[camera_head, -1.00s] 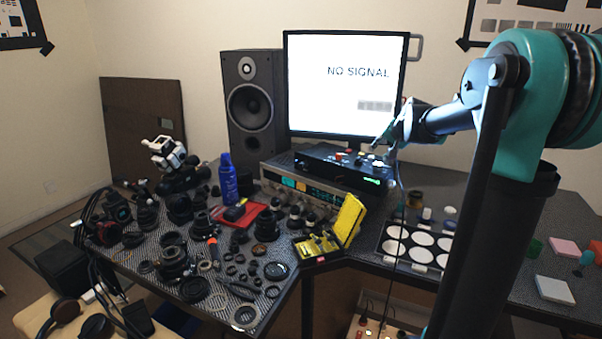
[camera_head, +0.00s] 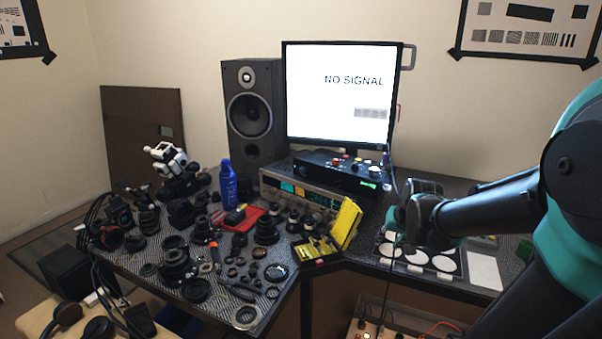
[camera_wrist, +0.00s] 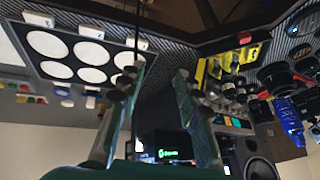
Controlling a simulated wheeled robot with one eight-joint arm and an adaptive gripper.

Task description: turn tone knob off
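The silver receiver (camera_head: 312,193) with a lit display stands at the back of the table; small knobs line its front, but I cannot tell which one is the tone knob. The receiver (camera_wrist: 232,122) appears there at right, seen upside down, partly behind the right finger.
A yellow open case (camera_head: 345,222) stands at the table's inner corner, left of my gripper. A board with white discs (camera_head: 443,263) lies below my gripper. Many lens parts crowd the left table. A box with knobs (camera_head: 372,330) is lower, beneath the table edge. A monitor (camera_head: 340,95) stands behind.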

